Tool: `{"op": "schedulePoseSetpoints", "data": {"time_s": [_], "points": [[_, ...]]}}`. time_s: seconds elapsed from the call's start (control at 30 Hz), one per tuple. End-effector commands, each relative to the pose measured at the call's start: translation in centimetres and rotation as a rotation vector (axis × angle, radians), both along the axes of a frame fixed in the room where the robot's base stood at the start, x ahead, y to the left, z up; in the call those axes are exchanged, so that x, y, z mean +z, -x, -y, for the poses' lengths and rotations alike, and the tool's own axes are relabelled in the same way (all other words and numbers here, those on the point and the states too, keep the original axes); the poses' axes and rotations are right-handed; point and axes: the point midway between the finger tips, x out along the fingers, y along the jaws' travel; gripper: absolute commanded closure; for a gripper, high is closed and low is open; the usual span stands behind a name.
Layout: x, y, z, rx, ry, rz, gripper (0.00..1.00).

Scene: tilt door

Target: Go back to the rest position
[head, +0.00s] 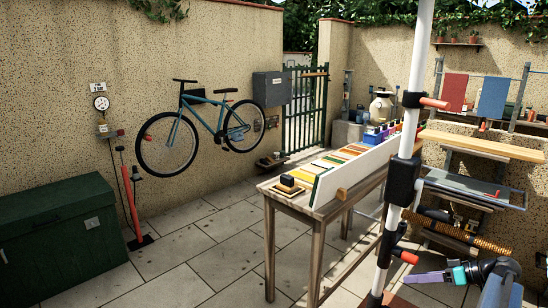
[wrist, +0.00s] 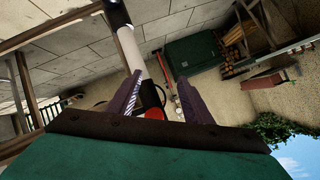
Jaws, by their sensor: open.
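My gripper (head: 408,277) is at the lower right of the head view, its purple fingers pointing left. In the wrist view my gripper (wrist: 159,76) has its two fingers spread apart, with nothing held between them. A white pole (head: 421,45) with black clamps and red knobs stands left of the gripper in the head view. The pole also shows beyond the fingers in the wrist view (wrist: 130,48). The gap between fingers and pole is hard to judge.
A wooden table (head: 318,214) with a long white board and coloured items stands left of the pole. A green chest (head: 60,240) is at the far left. A blue bicycle (head: 205,125) hangs on the wall. Paved floor is clear between chest and table.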

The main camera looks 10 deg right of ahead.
Motion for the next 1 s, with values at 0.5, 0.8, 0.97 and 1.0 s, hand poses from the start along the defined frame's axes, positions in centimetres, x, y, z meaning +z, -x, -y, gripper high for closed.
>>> {"op": "schedulePoseSetpoints", "data": {"time_s": [0.5, 0.8, 0.97, 1.0], "points": [[-14.3, -2.9, -16.3, 0.023, -0.055, -0.467, 0.54], [-21.5, -0.8, -25.4, 0.027, 0.001, -0.726, 0.54], [-24.9, 1.4, -29.8, 0.025, 0.057, -0.852, 0.54], [-25.7, 2.1, -30.7, 0.024, 0.074, -0.881, 0.54]]}}
